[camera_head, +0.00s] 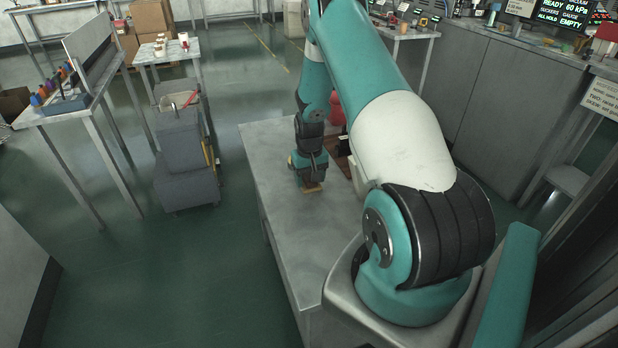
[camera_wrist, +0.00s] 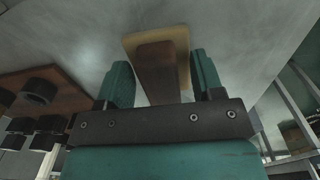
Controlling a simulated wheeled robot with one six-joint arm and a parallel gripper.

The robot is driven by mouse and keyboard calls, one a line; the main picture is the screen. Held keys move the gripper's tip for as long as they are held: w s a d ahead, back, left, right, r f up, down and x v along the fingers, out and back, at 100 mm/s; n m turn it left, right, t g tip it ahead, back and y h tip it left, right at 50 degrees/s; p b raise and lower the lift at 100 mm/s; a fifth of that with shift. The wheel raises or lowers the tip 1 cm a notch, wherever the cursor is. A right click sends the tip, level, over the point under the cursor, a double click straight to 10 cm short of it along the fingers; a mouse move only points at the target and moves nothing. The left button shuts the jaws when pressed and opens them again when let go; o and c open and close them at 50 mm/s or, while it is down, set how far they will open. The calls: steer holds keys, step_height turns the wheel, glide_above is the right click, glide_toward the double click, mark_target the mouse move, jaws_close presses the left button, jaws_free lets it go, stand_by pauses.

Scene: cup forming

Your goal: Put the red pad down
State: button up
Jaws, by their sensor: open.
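A pad with a dark reddish-brown block (camera_wrist: 158,70) on a wider tan base (camera_wrist: 131,42) lies on the grey table top (camera_head: 275,150). My gripper (camera_wrist: 160,78) is open, with one teal finger on each side of the block and gaps showing beside it. In the head view my gripper (camera_head: 309,176) points down at the table, and the tan base (camera_head: 313,188) shows just under it. The block looks brown rather than clearly red in the wrist view. My arm hides part of the table behind the gripper.
A brown board with dark round pieces (camera_wrist: 40,90) is left of the gripper in the wrist view. A red object (camera_head: 337,112) shows partly behind my arm. The near left table top is clear. A grey cart (camera_head: 185,150) stands apart on the left.

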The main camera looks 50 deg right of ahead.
step_height(320, 180, up, 12)
steer(key=b, duration=0.1)
steer(key=w+a+r+n+t+y, duration=0.15)
steer(key=a+r, duration=0.25)
steer(key=a, duration=0.4)
steer(key=a+r+n+g+h, duration=0.1)
steer(key=a+r+n, duration=0.1)
steer(key=a+r, duration=0.4)
steer(key=s+a+r+n+y, duration=0.1)
steer(key=s+a+r+n, duration=0.1)
steer(key=s+a, duration=0.35)
steer(key=s+a+r+n+y, duration=0.1)
steer(key=s+a+r+n, duration=0.15)
steer(key=a, duration=0.65)
steer(key=s+a+r+n+y, duration=0.1)
steer(key=s+a+r+n, duration=0.15)
steer(key=a, duration=0.45)
steer(key=s+a+r+n, duration=0.2)
steer(key=s+a, duration=0.4)
steer(key=s, duration=0.5)
steer(key=shift+n+y, duration=0.35)
steer(key=shift+n, duration=0.2)
